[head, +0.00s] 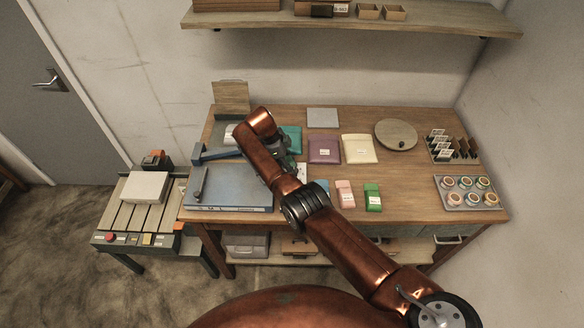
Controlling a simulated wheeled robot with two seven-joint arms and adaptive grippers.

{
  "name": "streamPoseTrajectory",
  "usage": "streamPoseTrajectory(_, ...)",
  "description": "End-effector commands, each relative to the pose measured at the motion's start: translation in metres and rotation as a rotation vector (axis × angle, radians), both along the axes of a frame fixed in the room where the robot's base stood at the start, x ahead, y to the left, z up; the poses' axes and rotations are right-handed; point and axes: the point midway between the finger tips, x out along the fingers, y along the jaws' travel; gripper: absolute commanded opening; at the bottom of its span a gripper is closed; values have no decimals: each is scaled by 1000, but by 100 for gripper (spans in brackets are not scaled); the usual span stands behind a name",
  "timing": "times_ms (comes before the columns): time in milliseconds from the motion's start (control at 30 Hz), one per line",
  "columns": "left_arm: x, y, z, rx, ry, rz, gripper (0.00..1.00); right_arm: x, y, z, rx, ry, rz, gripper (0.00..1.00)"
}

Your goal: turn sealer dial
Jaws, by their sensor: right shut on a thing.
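My right gripper (288,166) is on the far side of my copper arm, near the sealer's right edge, pointing down. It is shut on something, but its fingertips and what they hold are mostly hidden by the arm. I cannot make out the sealer's dial. My left gripper is out of view.
Teal, purple and cream packets (359,149) lie behind my arm, with small pink and green packs (373,197) in front. A round wooden disc (396,135) and a tray of jars (468,193) are at right. A slatted conveyor (138,210) stands left of the table.

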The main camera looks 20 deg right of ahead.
Motion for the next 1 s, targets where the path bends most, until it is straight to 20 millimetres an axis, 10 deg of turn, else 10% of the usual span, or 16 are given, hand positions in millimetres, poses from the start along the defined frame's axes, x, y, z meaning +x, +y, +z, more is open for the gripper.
streamPoseTrajectory(67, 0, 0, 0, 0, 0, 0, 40, -1, -1, -1, -2, 5, -2, 0)
streamPoseTrajectory(100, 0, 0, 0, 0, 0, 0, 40, -1, -1, -1, -2, 5, -2, 26)
streamPoseTrajectory(333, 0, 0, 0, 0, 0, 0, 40, -1, 0, -1, -1, 3, 0, 42)
streamPoseTrajectory(733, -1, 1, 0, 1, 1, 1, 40, 1, 4, 8, 0, -1, 2, 42)
streamPoseTrajectory(1000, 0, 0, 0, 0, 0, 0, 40, 7, 23, 57, -1, -2, 3, 42)
